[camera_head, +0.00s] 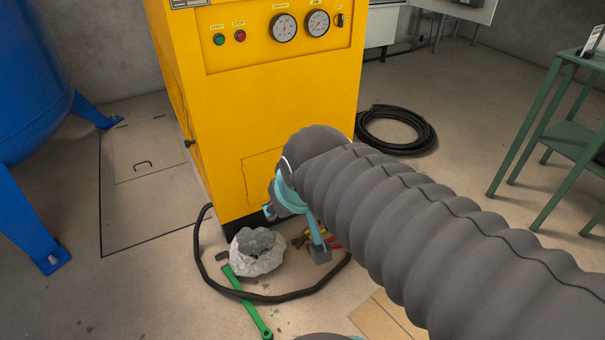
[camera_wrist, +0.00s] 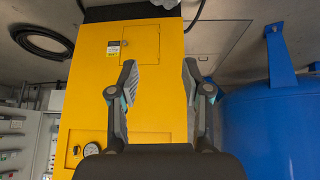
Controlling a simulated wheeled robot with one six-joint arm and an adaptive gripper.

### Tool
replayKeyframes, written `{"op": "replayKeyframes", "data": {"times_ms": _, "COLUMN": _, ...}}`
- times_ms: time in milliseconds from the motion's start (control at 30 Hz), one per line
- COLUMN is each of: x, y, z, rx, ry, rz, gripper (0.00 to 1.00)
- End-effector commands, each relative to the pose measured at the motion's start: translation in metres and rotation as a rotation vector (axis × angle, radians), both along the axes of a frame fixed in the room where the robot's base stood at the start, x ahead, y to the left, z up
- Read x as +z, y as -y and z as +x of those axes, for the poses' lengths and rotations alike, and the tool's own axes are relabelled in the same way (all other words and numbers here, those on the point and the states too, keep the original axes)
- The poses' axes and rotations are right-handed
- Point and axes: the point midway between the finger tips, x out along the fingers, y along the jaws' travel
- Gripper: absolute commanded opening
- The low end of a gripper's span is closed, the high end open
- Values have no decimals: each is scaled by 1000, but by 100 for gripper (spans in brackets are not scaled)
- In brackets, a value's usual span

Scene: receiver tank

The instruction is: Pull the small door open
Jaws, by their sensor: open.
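The small door (camera_head: 258,172) is a yellow panel low on the front of the yellow cabinet (camera_head: 225,130). It looks flush with the cabinet, and my arm hides its right part in the head view. In the wrist view, which appears inverted, the whole small door (camera_wrist: 141,40) shows, with a label and a small dark latch at its left side. My gripper (camera_head: 295,232) is in front of the lower cabinet. In the wrist view my gripper (camera_wrist: 160,78) has its two fingers spread with nothing between them; the left finger overlaps the door's edge. No contact can be made out.
A blue tank (camera_head: 30,80) stands left, a green table (camera_head: 565,130) right. A coiled hose (camera_head: 395,130) lies behind my arm.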

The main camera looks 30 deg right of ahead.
Motion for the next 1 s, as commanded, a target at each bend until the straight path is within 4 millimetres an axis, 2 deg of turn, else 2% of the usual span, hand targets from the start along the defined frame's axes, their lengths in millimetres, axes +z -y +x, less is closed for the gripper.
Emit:
{"op": "replayKeyframes", "data": {"times_ms": 33, "x": -6, "y": 8, "z": 20, "rx": -13, "ry": 16, "rz": -13, "gripper": 48}}
{"op": "replayKeyframes", "data": {"times_ms": 200, "x": -18, "y": 39, "z": 91, "rx": -37, "ry": 115, "rz": -69, "gripper": 48}}
{"op": "replayKeyframes", "data": {"times_ms": 367, "x": -36, "y": 68, "z": 152, "rx": -39, "ry": 207, "rz": -114, "gripper": 48}}
{"op": "replayKeyframes", "data": {"times_ms": 500, "x": -59, "y": 92, "z": 201, "rx": -27, "ry": 286, "rz": -143, "gripper": 48}}
{"op": "replayKeyframes", "data": {"times_ms": 667, "x": -91, "y": 118, "z": 249, "rx": -6, "ry": 378, "rz": -164, "gripper": 48}}
{"op": "replayKeyframes", "data": {"times_ms": 800, "x": -126, "y": 139, "z": 283, "rx": 20, "ry": 458, "rz": -169, "gripper": 48}}
{"op": "replayKeyframes", "data": {"times_ms": 1000, "x": -182, "y": 167, "z": 318, "rx": 52, "ry": 576, "rz": -154, "gripper": 48}}
